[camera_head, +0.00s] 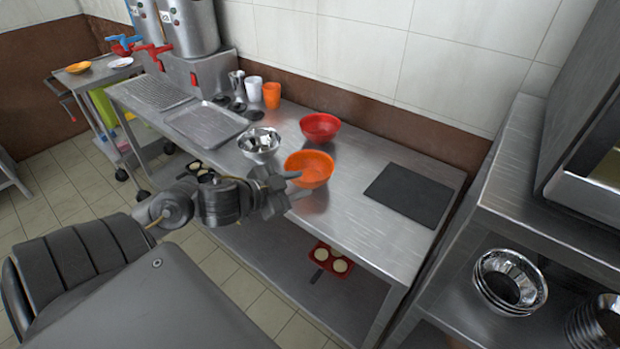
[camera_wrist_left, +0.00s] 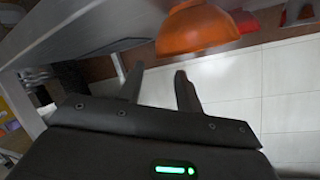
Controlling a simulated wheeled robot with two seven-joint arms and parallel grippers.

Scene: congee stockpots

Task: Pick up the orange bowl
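The orange bowl (camera_head: 309,169) stands upright on the steel counter near its front edge, left of the dark board. My left gripper (camera_head: 287,187) is at the bowl's left front side, with its fingers pointing toward the bowl. In the left wrist view the orange bowl (camera_wrist_left: 197,30) is just beyond the fingertips. The two fingers of my left gripper (camera_wrist_left: 160,73) are spread apart with nothing between them. Whether a fingertip touches the bowl I cannot tell. My right gripper is not in view.
A metal bowl (camera_head: 259,144) stands close to the left, and a red bowl (camera_head: 320,127) stands behind. A dark board (camera_head: 410,195) lies to the right. A metal tray (camera_head: 206,124) and cups (camera_head: 271,95) are farther left. A steel shelf (camera_head: 530,218) stands at right.

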